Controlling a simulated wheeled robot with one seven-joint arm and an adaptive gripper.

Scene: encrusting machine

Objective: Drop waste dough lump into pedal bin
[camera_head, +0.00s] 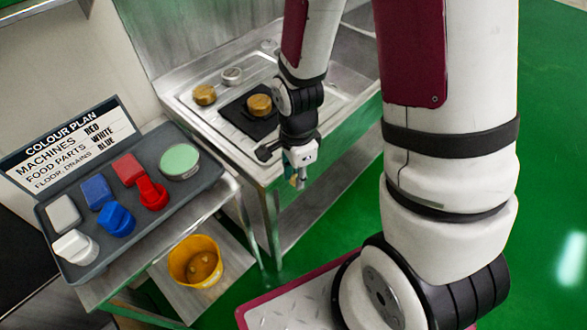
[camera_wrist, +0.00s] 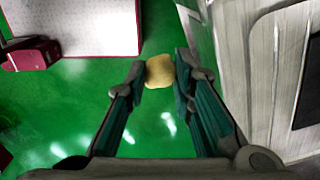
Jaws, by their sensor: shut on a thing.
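My gripper (camera_wrist: 160,72) is shut on a pale yellow dough lump (camera_wrist: 160,71), held between the two fingertips in the wrist view. In the head view my gripper (camera_head: 298,176) points down in front of the steel sink bench, below its top. The lump cannot be made out there. Green floor shows beneath the lump in the wrist view. I cannot identify a pedal bin in either view.
The steel sink bench (camera_head: 340,128) carries brown round pieces (camera_head: 204,94) and a black mat (camera_head: 240,122). A yellow bucket (camera_head: 179,254) stands on a lower shelf. A grey tray (camera_head: 150,220) holds coloured brushes and blocks. Green floor (camera_head: 550,150) is clear at right.

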